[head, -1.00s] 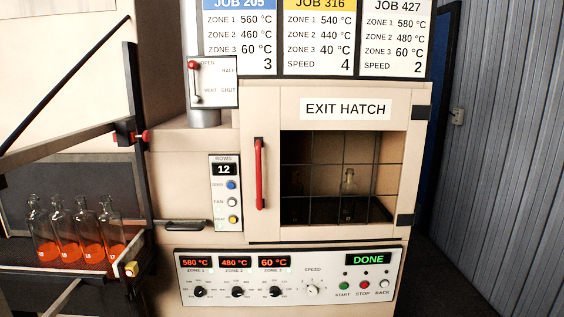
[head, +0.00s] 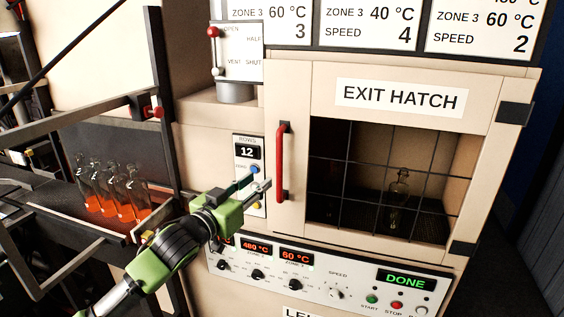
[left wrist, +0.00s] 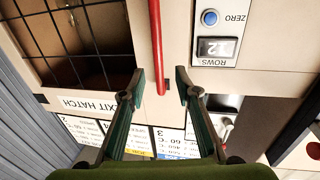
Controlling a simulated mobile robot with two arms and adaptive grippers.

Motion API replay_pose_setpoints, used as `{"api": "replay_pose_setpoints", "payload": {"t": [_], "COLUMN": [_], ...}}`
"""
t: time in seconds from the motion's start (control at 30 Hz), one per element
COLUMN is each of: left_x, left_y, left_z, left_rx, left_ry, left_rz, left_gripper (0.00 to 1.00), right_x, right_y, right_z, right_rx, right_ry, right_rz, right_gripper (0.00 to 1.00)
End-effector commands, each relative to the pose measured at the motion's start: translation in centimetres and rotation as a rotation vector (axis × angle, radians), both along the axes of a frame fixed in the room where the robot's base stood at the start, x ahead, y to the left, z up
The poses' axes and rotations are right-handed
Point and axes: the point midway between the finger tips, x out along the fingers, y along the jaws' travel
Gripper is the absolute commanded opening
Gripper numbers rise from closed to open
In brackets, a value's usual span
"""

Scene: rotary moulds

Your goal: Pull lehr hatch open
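The lehr's exit hatch (head: 399,97) is a beige door with a wire-gridded window, and it looks shut. Its red vertical bar handle (head: 281,165) is on the door's left side, opposite the dark hinges. My left gripper (head: 258,183) is open and empty, just left of the handle's lower part in the head view. In the left wrist view, the open fingers (left wrist: 160,79) point toward the hatch front, and the red handle (left wrist: 156,40) runs through the gap between them. I cannot tell how far the tips are from the bar. My right gripper is not in view.
A glass bottle (head: 398,190) stands behind the hatch window. The control panel (head: 330,278) below reads DONE. A rows panel (head: 249,160) is left of the handle. Several bottles with orange bottoms (head: 115,190) stand at the left. A grey corrugated wall (head: 530,230) is at the right.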

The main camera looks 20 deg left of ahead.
Motion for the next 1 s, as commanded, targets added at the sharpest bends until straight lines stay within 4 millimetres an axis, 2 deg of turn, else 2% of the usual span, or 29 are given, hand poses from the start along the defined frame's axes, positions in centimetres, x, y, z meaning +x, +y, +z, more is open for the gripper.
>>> {"api": "replay_pose_setpoints", "payload": {"t": [0.07, 0.17, 0.27, 0.5, 0.7, 1.0], "left_x": [1.6, 3.6, 5.4, 9.0, 10.4, 10.7], "left_y": [-0.4, -0.8, -1.3, -2.1, -2.5, -2.5], "left_z": [0.5, 0.5, 0.5, 0.3, 0.2, 0.0], "left_rx": [-0.003, -0.001, -0.001, -0.001, 0.001, 0.002], "left_ry": [-0.001, -0.001, -0.002, -0.001, -0.001, 0.000], "left_rz": [0.001, 0.001, 0.000, 0.001, 0.000, 0.000], "left_gripper": [0.30, 0.30, 0.30, 0.30, 0.30, 0.30], "right_x": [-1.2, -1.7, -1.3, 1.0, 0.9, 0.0], "right_y": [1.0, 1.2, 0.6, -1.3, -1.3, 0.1], "right_z": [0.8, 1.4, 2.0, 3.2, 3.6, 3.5], "right_rx": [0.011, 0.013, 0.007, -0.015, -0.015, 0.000], "right_ry": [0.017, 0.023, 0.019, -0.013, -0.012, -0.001], "right_rz": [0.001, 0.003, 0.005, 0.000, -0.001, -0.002], "right_gripper": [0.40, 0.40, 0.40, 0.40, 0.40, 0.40]}}
